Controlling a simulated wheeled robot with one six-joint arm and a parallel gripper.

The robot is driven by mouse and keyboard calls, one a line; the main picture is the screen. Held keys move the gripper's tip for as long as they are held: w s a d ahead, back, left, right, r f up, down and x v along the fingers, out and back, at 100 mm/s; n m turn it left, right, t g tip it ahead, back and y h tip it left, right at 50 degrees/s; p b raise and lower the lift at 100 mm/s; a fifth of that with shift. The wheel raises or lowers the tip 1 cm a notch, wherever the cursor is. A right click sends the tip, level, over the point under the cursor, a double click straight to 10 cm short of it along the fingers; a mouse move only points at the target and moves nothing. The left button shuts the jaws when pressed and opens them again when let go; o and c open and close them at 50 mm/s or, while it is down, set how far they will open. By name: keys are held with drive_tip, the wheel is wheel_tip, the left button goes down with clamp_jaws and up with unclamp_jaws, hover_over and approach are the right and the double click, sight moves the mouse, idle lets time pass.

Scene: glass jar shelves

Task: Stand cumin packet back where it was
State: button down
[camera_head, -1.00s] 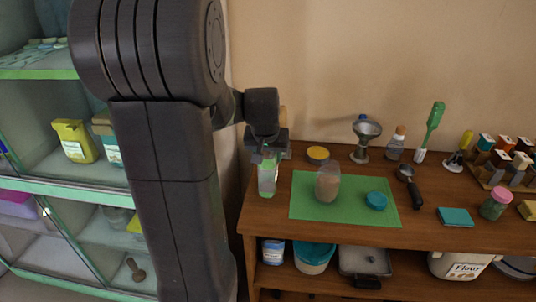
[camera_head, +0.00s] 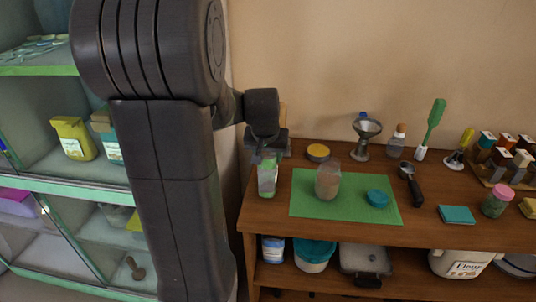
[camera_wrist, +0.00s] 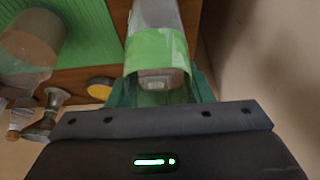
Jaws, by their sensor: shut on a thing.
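My gripper (camera_head: 268,154) is shut on the cumin packet (camera_head: 267,180), a mostly clear, pale packet with a green band at its top. It hangs below the fingers, roughly upright, at the left end of the wooden tabletop (camera_head: 262,215). I cannot tell whether its bottom touches the wood. In the wrist view the packet's green band (camera_wrist: 157,50) lies between the fingers. A glass jar (camera_head: 327,184) with brown contents stands open on the green mat (camera_head: 305,208), right of the packet. A teal lid (camera_head: 377,198) lies on the mat.
Behind the mat stand a yellow-topped tin (camera_head: 318,152), a funnel on a stand (camera_head: 364,140) and a corked bottle (camera_head: 396,142). A scoop (camera_head: 412,184) lies to the right. A glass-fronted shelf unit (camera_head: 60,187) is at the left. The wall is close behind.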

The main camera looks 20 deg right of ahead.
drive_tip(key=shift+f, duration=0.1)
drive_tip(key=c, duration=0.6)
unclamp_jaws()
drive_tip(key=shift+p+v, duration=2.6)
drive_tip(key=shift+v, duration=1.4)
